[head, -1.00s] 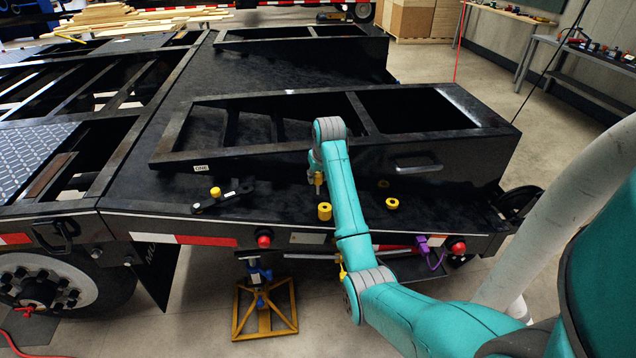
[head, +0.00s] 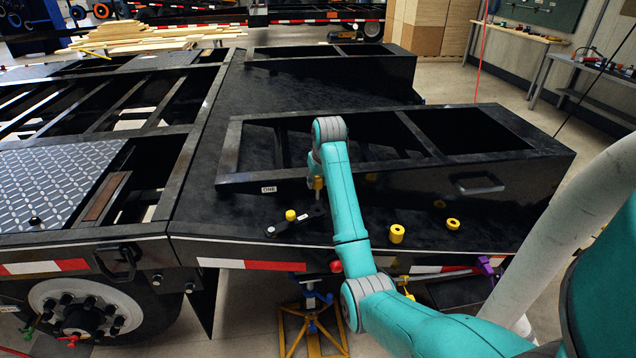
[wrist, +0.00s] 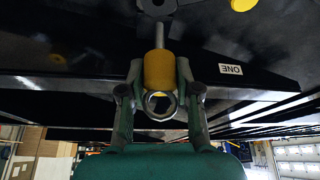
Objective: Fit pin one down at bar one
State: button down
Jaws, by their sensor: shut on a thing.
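In the wrist view my gripper (wrist: 159,72) is shut on a pin (wrist: 158,68) with a yellow body, a ring at the near end and a bare metal shaft. The shaft points away from my gripper, towards the round end of a black bar (wrist: 157,7). I cannot tell whether its tip touches the bar. My arm hides most of my gripper there. A yellow knob (head: 291,215) stands at the bar's left part.
A long raised black frame (head: 240,180) stands behind the bar. The deck left of the bar is clear.

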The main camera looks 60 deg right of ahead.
aim_at(318, 199)
jog(key=shift+f, duration=0.15)
jog(key=shift+f, duration=4.35)
jog(key=c, duration=0.7)
grip_release()
jog(key=shift+f, duration=0.1)
jog(key=v, duration=1.2)
